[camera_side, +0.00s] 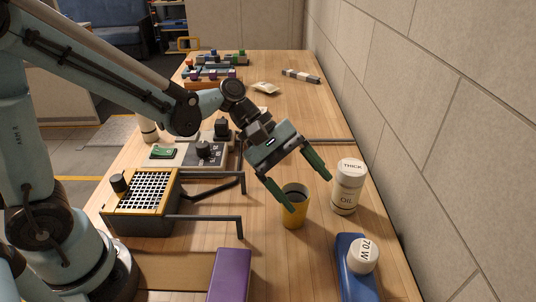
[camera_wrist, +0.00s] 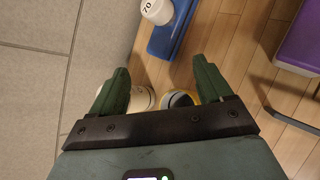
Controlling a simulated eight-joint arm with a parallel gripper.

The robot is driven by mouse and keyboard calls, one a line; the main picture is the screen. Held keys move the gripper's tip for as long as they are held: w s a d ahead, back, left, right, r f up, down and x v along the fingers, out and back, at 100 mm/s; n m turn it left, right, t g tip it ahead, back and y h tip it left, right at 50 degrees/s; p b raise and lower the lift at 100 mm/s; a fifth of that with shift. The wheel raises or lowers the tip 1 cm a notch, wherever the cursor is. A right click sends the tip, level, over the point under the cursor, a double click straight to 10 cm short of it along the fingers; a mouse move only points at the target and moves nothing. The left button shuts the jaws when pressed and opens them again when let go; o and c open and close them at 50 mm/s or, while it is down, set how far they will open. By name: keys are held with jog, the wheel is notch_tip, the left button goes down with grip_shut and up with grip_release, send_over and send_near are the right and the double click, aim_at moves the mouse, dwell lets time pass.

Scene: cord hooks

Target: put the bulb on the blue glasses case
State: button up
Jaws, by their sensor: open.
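The white bulb marked "70 W" (camera_side: 363,255) appears to rest on the blue glasses case (camera_side: 343,250) at the front right of the bench. In the wrist view the bulb (camera_wrist: 157,10) overlaps the left side of the blue case (camera_wrist: 168,42) at the top edge, partly cut off. My gripper (camera_side: 310,193) is open, with nothing held between its green fingers. It is tilted down near the cup and bottle, apart from the bulb. In the wrist view its fingers (camera_wrist: 162,82) are spread wide.
A yellow cup (camera_side: 294,212) stands by my left finger, and a white oil bottle (camera_side: 347,190) by the right one. A purple case (camera_side: 231,272) lies at the front. A yellow-framed grid box (camera_side: 145,205) with dark rods stands left. The wall closes the right side.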

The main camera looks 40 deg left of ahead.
jog(key=s+a+r+m+t+y, duration=0.1)
jog(key=s+a+m+t+y, duration=0.1)
jog(key=a+m+y, duration=0.3)
jog(key=s+a+r+m+t+y, duration=0.1)
jog(key=s+a+m+t+y, duration=0.2)
jog(key=a+m, duration=0.5)
jog(key=s+a+y, duration=0.1)
jog(key=a, duration=0.3)
jog(key=shift+s+a+y, duration=0.15)
jog(key=shift+a+y, duration=0.2)
jog(key=shift+y, duration=0.05)
